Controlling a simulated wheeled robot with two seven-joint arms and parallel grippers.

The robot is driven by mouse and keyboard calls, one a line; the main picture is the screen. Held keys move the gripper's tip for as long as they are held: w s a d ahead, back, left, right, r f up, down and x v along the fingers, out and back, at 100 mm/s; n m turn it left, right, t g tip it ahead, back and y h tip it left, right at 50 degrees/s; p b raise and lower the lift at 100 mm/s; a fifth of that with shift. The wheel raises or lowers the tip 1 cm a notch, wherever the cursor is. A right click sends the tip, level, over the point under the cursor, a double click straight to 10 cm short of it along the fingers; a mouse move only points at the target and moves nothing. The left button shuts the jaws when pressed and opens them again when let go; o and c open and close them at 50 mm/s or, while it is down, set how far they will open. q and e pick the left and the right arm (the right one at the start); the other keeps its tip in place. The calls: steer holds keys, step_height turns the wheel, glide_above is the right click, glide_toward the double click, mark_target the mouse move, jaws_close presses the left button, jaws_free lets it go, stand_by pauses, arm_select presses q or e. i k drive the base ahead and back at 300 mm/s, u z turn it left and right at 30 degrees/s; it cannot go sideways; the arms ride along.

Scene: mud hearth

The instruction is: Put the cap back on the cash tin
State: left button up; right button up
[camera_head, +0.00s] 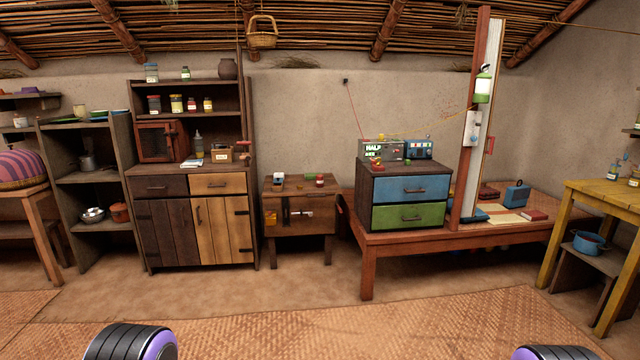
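I cannot tell for sure which thing is the cash tin, nor make out a loose cap; everything is small at this distance. Several small lidded jars and tins stand on the hutch shelf, among them a yellow-labelled one (176,104). A small red item (320,179) and a dark and white item (279,178) lie on the low wooden cabinet (300,190). Neither of my grippers is in view; only black and purple parts of my arms show at the bottom edge.
A dark hutch (160,217) stands at left. A low reddish platform (450,240) carries a blue and green drawer chest (410,203) and a post (468,150). A yellow table (605,195) stands at right. The woven floor mat (330,325) in front is clear.

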mark_target(319, 178)
steer(key=u, duration=0.05)
steer(key=i, duration=2.4)
steer(key=u, duration=0.35)
steer(key=i, duration=1.6)
steer(key=z, duration=0.05)
